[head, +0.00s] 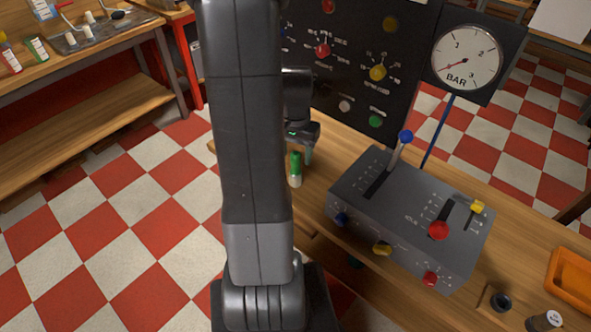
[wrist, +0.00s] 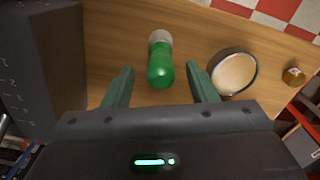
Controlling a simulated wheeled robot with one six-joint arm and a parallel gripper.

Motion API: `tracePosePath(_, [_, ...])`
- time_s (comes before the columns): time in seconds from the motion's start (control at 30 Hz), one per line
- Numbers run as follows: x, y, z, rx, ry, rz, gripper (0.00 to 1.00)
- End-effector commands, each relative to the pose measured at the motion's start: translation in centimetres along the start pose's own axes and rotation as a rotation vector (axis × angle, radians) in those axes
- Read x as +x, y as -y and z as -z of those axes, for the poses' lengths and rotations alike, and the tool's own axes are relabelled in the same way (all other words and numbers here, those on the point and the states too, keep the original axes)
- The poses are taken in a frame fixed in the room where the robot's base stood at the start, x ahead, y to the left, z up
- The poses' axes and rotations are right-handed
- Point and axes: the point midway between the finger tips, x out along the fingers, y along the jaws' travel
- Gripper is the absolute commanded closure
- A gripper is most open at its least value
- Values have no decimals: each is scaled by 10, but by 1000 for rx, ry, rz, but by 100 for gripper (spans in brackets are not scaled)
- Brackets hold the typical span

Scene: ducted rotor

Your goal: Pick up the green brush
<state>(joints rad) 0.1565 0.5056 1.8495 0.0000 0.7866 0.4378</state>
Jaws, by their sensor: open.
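The green brush (wrist: 160,66) stands out in the wrist view as a green rounded body with a pale end, on the wooden bench. In the head view the green brush (head: 295,168) shows just right of my arm, its green part up and its pale end down. My gripper (wrist: 160,84) is open, with one finger on each side of the brush's near end in the picture and gaps on both sides. In the head view my gripper (head: 306,150) is partly hidden behind my arm, close to the brush. I see no contact with the brush.
A round pale-topped container (wrist: 233,73) is right of the right finger, close to it. A small brass-coloured piece (wrist: 293,75) lies farther right. The grey control box (head: 410,218) with levers and knobs stands right of the brush. A black panel (head: 345,60) rises behind.

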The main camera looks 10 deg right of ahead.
Motion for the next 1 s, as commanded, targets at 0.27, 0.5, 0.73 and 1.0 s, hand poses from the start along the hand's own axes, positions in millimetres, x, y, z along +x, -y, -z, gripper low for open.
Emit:
tracePosePath(0.27, [35,0,0,0,4,-2,48])
tracePosePath(0.5, [45,1,1,0,1,0,48])
tracePosePath(0.73, [45,1,1,0,0,0,64])
tracePosePath(1.0, [44,1,1,0,0,0,96])
